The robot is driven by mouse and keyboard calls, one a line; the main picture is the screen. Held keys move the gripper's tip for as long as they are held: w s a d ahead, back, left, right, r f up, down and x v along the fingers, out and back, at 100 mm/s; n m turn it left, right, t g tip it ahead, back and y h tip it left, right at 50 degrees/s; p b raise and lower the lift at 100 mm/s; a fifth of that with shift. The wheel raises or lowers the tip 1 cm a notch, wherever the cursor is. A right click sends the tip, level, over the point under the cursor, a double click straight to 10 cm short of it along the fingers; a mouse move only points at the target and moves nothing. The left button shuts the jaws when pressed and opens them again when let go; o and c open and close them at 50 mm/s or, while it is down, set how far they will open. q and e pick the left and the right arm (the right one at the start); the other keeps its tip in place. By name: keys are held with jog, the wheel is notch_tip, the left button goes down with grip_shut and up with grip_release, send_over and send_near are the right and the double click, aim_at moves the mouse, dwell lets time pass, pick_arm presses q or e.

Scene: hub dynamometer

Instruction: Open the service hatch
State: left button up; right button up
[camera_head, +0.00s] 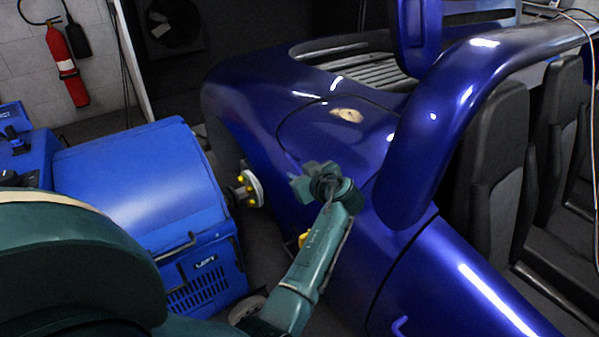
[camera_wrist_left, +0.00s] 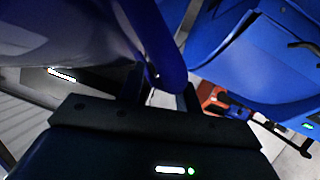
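The blue car (camera_head: 455,255) fills the right of the head view. A rounded panel outlined by a dark seam, which looks like the service hatch (camera_head: 310,130), lies on its rear flank and appears flush, though its lower edge is partly hidden by my gripper. My left gripper (camera_head: 303,182) is at that lower edge, close to the bodywork; contact cannot be told. In the left wrist view, its fingers (camera_wrist_left: 160,95) stand apart with a gap between them. A narrow blue body part (camera_wrist_left: 158,45) reaches down to the gap. My right gripper is out of view.
A blue dynamometer unit marked LEFT (camera_head: 150,170) stands left of the car. A hub flange with yellow studs (camera_head: 248,190) sits in the narrow gap between them. A fire extinguisher (camera_head: 66,60) hangs on the back wall. Black seats (camera_head: 500,150) are at right.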

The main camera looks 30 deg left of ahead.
pick_arm(q)
grip_shut()
dwell(0.3)
dwell(0.3)
